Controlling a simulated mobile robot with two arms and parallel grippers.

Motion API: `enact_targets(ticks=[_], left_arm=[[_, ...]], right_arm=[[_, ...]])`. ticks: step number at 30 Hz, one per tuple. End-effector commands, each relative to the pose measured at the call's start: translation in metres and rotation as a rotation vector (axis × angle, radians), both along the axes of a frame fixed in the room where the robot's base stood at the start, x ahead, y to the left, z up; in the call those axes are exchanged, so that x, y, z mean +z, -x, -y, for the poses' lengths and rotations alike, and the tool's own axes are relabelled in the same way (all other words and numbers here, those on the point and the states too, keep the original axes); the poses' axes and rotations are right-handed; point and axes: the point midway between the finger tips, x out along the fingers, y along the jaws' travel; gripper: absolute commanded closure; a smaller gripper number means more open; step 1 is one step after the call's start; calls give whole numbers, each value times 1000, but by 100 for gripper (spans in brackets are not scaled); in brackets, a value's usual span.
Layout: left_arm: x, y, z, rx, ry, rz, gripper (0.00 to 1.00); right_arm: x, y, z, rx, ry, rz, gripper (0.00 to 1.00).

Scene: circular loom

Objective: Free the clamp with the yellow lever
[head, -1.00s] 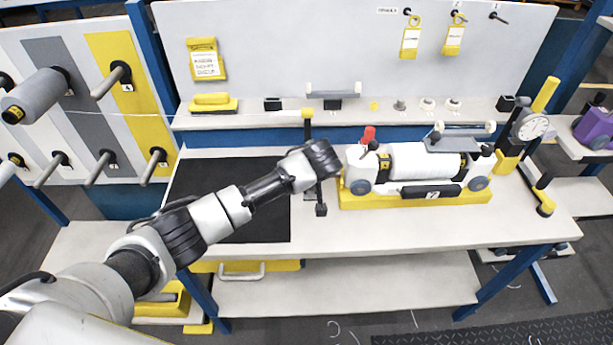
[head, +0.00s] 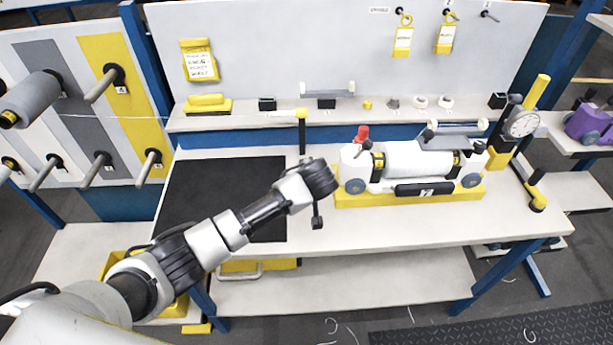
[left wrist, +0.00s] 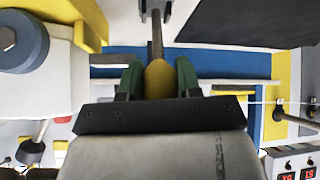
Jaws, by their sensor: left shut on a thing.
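In the left wrist view, my left gripper (left wrist: 158,82) is shut on the yellow lever (left wrist: 158,75). Its two green-sided fingers stand on either side of the yellow grip, and a grey rod (left wrist: 157,35) runs on from it. A dark upright post with a yellow top (head: 301,113) stands behind. How the clamp's jaw sits is hidden. My right gripper is out of view.
The machine's yellow base (head: 360,200) is close on the right, with a red knob (head: 362,133) at its near end. A black mat (head: 215,195) lies on the left. A shelf with small parts (head: 230,117) runs behind. The table front (head: 400,235) is clear.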

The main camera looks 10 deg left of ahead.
Motion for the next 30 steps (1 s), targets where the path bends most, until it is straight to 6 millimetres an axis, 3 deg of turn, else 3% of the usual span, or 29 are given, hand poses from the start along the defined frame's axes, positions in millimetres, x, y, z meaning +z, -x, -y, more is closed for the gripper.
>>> enact_targets(ticks=[1, 5, 6, 17, 30], left_arm=[[-5, 3, 1, 0, -1, -14, 62], [-4, 3, 0, 1, -1, -11, 42], [-4, 2, 0, 0, -1, -9, 41], [3, 5, 2, 0, 1, -5, 41], [57, 53, 23, 0, 4, -5, 41]], right_arm=[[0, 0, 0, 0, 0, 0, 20], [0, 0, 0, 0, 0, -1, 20], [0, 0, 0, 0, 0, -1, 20], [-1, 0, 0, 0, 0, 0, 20], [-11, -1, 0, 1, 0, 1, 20]])
